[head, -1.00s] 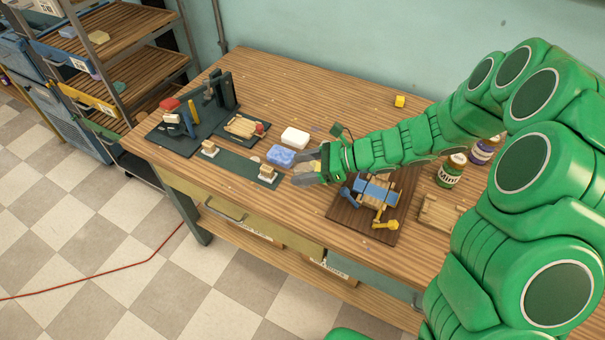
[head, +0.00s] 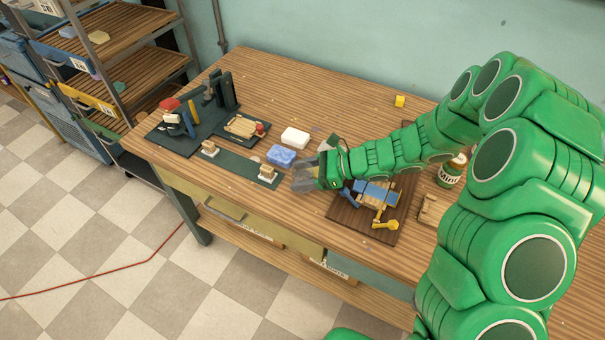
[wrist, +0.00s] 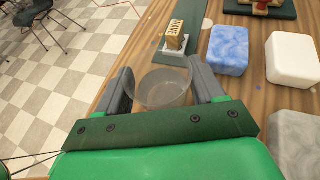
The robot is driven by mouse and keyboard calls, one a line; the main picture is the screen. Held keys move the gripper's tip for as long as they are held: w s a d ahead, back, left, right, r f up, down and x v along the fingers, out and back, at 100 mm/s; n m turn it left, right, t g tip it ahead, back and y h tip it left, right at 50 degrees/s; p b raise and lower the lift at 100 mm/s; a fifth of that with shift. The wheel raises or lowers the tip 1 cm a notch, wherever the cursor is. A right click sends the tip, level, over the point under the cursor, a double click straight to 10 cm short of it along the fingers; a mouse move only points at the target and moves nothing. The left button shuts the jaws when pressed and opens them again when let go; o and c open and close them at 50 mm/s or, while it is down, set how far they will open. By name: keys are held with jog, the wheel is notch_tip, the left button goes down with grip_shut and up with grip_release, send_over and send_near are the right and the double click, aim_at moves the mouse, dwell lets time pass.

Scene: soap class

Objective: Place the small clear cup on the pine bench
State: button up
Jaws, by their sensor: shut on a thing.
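The small clear cup (wrist: 163,88) is see-through and sits between the two grey fingers of my gripper (wrist: 163,85) in the wrist view. My gripper is shut on it, with a finger against each side. In the head view my gripper (head: 305,176) is over the front part of the wooden-topped bench (head: 285,85), just right of the blue soap bar. The cup is hard to make out there. I cannot tell whether the cup touches the bench top.
A blue soap bar (head: 281,156) and a white bar (head: 295,138) lie beside my gripper. A dark strip with stamps (head: 240,165) is to the left. A dark board with a blue and yellow device (head: 378,196) is to the right. The back middle of the bench is clear.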

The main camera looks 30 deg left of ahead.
jog(key=shift+f, duration=0.1)
jog(key=o, duration=1.1)
jog(key=shift+d, duration=0.15)
jog(key=v, duration=1.2)
jog(key=shift+s+r, duration=0.1)
jog(key=shift+r, duration=0.1)
